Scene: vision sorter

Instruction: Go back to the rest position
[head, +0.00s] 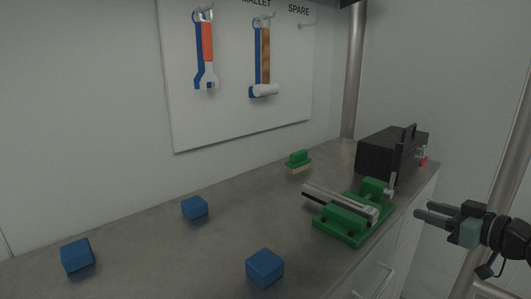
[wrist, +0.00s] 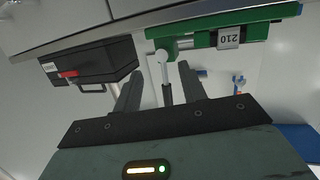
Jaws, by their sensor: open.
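My gripper (head: 424,215) is at the right in the head view, off the front edge of the bench and to the right of the green vise (head: 343,222). In the wrist view my gripper (wrist: 158,88) shows its two dark fingers apart with nothing held between them. The vise also shows upside down at the top of the wrist view (wrist: 200,38), with its handle rod beyond the fingers.
Three blue cubes (head: 195,208) (head: 265,267) (head: 77,256) lie on the grey bench (head: 150,240). A green brush (head: 299,162) and a black toolbox (head: 385,155) stand farther back. A wrench (head: 207,50) and a mallet (head: 264,90) hang on the white board (head: 232,115).

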